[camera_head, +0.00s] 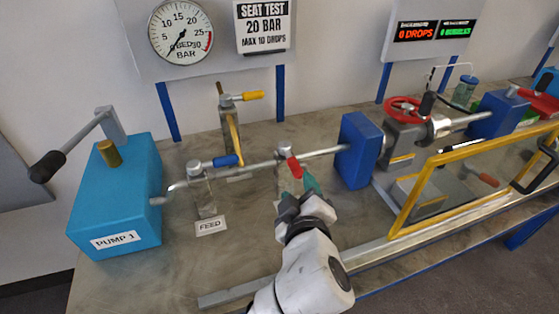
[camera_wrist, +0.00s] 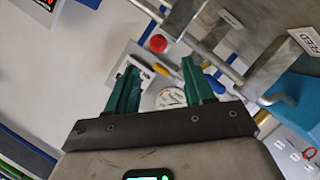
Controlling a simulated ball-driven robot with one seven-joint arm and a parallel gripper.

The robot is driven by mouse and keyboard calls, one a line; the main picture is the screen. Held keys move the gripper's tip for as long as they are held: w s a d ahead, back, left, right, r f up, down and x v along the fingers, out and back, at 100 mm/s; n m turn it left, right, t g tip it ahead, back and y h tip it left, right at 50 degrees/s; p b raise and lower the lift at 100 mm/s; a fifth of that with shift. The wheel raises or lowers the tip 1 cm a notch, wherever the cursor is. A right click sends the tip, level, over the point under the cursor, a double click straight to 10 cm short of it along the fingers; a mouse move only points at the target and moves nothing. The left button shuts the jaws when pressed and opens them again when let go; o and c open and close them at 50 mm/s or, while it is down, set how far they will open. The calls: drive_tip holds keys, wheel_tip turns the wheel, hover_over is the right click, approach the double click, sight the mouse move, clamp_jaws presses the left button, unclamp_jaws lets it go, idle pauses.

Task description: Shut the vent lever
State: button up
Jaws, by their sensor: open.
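Three coloured-handle levers stand on the bench's pipework, and no readable label marks the vent lever. A red-handled lever (camera_head: 294,166) sits on a post along the pipe, just left of the blue block. A yellow-handled lever (camera_head: 253,96) stands farther back on a taller post. A blue-handled lever (camera_head: 227,160) stands above the FEED label. My gripper (camera_head: 305,188) is just below and right of the red handle; contact cannot be told. In the wrist view my gripper (camera_wrist: 160,85) has its green fingers apart, with nothing held between them. A red round end (camera_wrist: 158,43) shows beyond them.
A blue pump box (camera_head: 115,195) with a crank stands at the left. A blue block (camera_head: 357,150) and a yellow-framed clear guard (camera_head: 480,185) stand to the right. A gauge (camera_head: 180,32) hangs on the back panel. Bare bench lies in front of the FEED label.

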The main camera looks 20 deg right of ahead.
sight(295, 168)
drive_tip(key=p+x, duration=0.1)
drive_tip(key=x, duration=0.9)
drive_tip(key=shift+w+d+f, duration=0.1)
drive_tip(key=shift+d+f, duration=0.05)
drive_tip(key=shift+f, duration=0.05)
drive_tip(key=shift+c, duration=0.3)
clamp_jaws()
